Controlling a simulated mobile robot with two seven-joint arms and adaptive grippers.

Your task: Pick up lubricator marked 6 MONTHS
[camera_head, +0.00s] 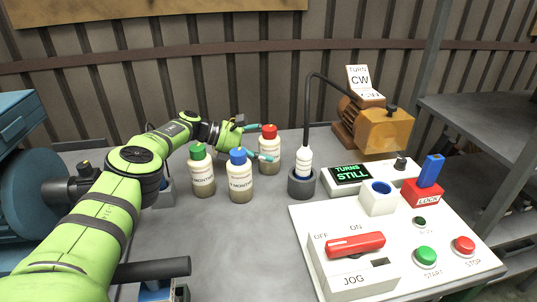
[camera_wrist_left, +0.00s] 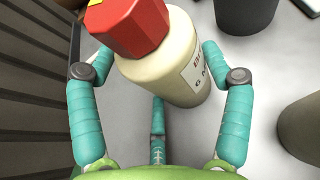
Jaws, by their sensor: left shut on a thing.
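The red-capped lubricator (camera_head: 269,152) is a cream bottle at the back of the grey table, right of the other two bottles. My left gripper (camera_head: 263,142) reaches it from the left, its teal fingers around the body. In the left wrist view my left gripper (camera_wrist_left: 158,52) is shut on this lubricator (camera_wrist_left: 165,65), with a finger on each side below the red cap. Its label shows a "6" and part of a word; the rest is turned away. It looks upright at table level. I cannot tell whether its base touches the table. My right gripper is not in view.
A green-capped bottle (camera_head: 201,175) and a blue-capped bottle (camera_head: 240,180) stand close in front. A white control panel (camera_head: 404,240) fills the right front. The front middle table is clear.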

